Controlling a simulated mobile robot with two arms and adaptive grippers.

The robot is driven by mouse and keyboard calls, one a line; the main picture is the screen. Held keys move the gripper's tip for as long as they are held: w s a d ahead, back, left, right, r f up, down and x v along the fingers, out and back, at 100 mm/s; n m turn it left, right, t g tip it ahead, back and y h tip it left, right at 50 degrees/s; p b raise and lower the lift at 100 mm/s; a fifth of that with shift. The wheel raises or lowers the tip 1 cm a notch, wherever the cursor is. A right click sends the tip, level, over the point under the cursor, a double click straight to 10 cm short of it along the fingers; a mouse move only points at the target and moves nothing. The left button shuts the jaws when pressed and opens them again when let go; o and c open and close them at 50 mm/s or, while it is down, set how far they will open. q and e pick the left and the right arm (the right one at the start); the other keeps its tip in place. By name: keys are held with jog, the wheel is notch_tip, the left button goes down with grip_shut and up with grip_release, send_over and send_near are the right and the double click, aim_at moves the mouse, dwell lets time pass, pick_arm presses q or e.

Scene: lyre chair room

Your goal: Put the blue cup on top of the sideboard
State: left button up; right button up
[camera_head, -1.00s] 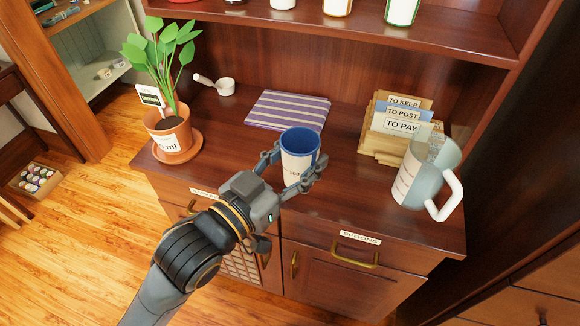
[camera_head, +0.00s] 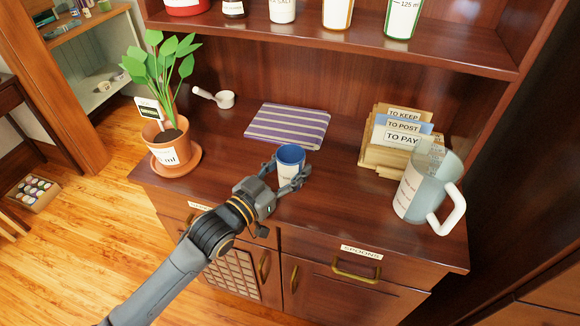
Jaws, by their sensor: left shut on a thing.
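The blue cup (camera_head: 290,166) has a blue inside and rim and a pale label on its side. My left gripper (camera_head: 287,180) is shut around it, with a finger on each side, and the cup looks upright. The cup is over the front middle of the sideboard (camera_head: 345,215), in front of the striped cloth. I cannot tell for sure whether its base touches the wooden top, since the gripper hides part of it. My right gripper is not in view.
A potted plant on a saucer (camera_head: 190,170) stands at left, with a white scoop (camera_head: 222,98) behind. A folded striped cloth (camera_head: 288,127) lies behind the cup. A letter rack (camera_head: 385,145) and a clear jug (camera_head: 425,190) stand at right. A shelf (camera_head: 350,42) with jars hangs above.

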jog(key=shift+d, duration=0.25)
pick_arm(q)
jog(key=shift+f, duration=0.2)
jog(key=o, duration=1.1)
jog(key=shift+o, duration=0.2)
jog(key=shift+r, duration=0.2)
jog(key=shift+s+a+f, duration=0.1)
jog(key=shift+s+a, duration=0.05)
jog(key=shift+s, duration=0.1)
jog(key=v, duration=1.1)
jog(key=shift+s+a+b, duration=0.15)
jog(key=shift+s+b, duration=0.05)
jog(key=shift+b, duration=0.15)
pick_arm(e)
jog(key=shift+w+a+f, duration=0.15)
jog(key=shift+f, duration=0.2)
